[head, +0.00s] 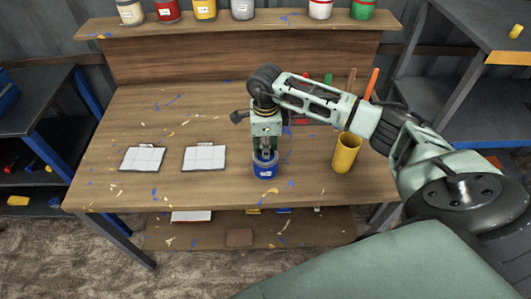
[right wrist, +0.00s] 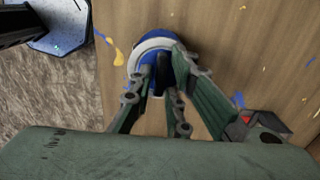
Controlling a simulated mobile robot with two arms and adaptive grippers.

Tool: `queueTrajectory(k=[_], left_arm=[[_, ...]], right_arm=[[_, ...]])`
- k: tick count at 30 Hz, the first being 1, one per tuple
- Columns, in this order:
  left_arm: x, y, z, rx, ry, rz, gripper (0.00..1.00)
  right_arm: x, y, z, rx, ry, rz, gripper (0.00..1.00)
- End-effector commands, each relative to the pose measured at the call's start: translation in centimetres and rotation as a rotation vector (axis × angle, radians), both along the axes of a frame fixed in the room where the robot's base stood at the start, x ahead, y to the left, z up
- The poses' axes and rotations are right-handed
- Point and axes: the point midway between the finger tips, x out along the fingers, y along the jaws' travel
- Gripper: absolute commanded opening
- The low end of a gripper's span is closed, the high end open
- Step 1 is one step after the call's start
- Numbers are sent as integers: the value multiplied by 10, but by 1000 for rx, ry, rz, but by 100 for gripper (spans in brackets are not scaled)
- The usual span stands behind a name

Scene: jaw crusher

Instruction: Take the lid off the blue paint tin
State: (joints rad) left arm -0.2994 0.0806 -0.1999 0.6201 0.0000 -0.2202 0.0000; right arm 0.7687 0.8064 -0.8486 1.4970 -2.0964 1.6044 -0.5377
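The blue paint tin (head: 265,168) stands upright on the wooden workbench, near the middle of its front part. It carries a white label. In the right wrist view the tin (right wrist: 138,52) shows a pale ring around its top, with blue inside and outside it. My right gripper (head: 265,152) points straight down at the top of the tin, its fingertips at the rim. In the right wrist view the fingers (right wrist: 163,72) hide the middle of the top. A dark blue part shows between them; I cannot tell whether they grip it. My left gripper is out of view.
A yellow cup (head: 346,153) with tools stands to the right of the tin. Two white gridded cards (head: 204,158) lie to the left. Several other paint tins stand on the raised back shelf (head: 270,26). The bench (head: 135,110) is clear at back left.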

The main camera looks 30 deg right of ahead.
Motion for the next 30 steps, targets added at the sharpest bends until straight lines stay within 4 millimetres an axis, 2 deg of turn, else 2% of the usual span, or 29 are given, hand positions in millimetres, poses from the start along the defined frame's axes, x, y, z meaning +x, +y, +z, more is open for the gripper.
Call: queueTrajectory(k=[1,4,17,22,25,30], left_arm=[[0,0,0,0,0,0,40],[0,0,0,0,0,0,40],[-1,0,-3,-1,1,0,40],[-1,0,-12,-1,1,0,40],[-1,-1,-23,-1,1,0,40],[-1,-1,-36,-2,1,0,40]], right_arm=[[0,0,0,0,0,0,8],[0,0,0,0,0,0,0],[1,0,4,0,-1,-1,0],[1,0,20,-1,-5,1,0],[2,-1,39,-1,-9,0,0],[-29,-28,60,-5,-4,-3,0]])
